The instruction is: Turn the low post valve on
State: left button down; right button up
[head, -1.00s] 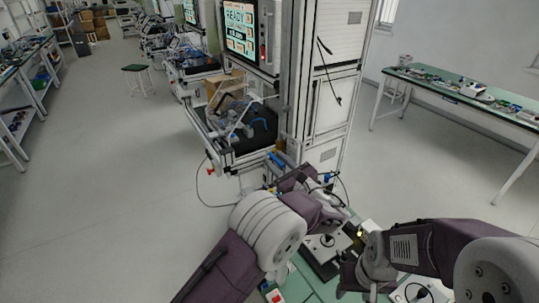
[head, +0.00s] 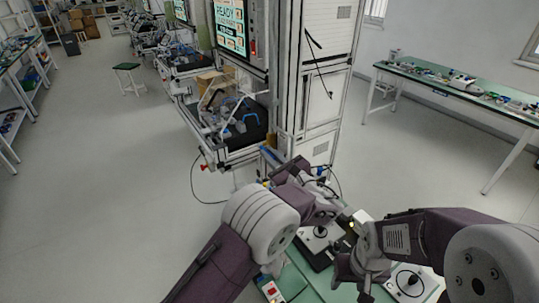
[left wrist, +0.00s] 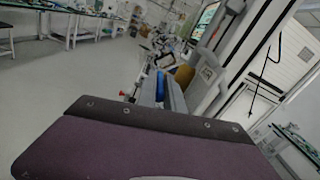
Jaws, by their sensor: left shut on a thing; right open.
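My left gripper (head: 277,163) reaches to the foot of the white machine frame, mostly hidden by my own arm in the head view. A blue bar-like handle (head: 268,154) shows at its tip. In the left wrist view the blue handle (left wrist: 160,86) lies against the grey fingers of my left gripper (left wrist: 168,94), which is shut on it. The handle looks like part of the low post valve; the valve body and post are hidden, so I cannot tell how far it is turned. My right gripper (head: 349,277) is open and empty above the green bench at the lower right.
The white machine frame (head: 312,110) with a lit screen (head: 229,30) stands just ahead. A red knob (head: 203,168) and a looping black cable are at its left foot. A green bench (head: 312,287) with black devices lies below my arms. Open floor (head: 110,180) lies to the left.

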pick_arm(q)
jog(key=shift+a+f, duration=0.1)
pick_arm(e)
jog(key=shift+f, duration=0.1)
dwell(0.6)
notch_tip(320, 180, down, 12)
jog(key=b, duration=1.2)
jog(key=shift+f+b, duration=0.75)
jog(key=shift+b, duration=0.1)
pick_arm(q)
jog(key=t+y, duration=0.1)
jog(key=t, duration=0.1)
jog(key=f+t+y, duration=0.1)
jog(key=t, duration=0.1)
jog(key=w+f+t+y, duration=0.1)
jog(key=y, duration=0.1)
jog(key=shift+a+f+t, duration=0.25)
jog(key=shift+a+t, duration=0.05)
jog(key=shift+t, duration=0.1)
pick_arm(e)
jog(key=shift+f, duration=0.2)
pick_arm(q)
jog(key=shift+r, duration=0.1)
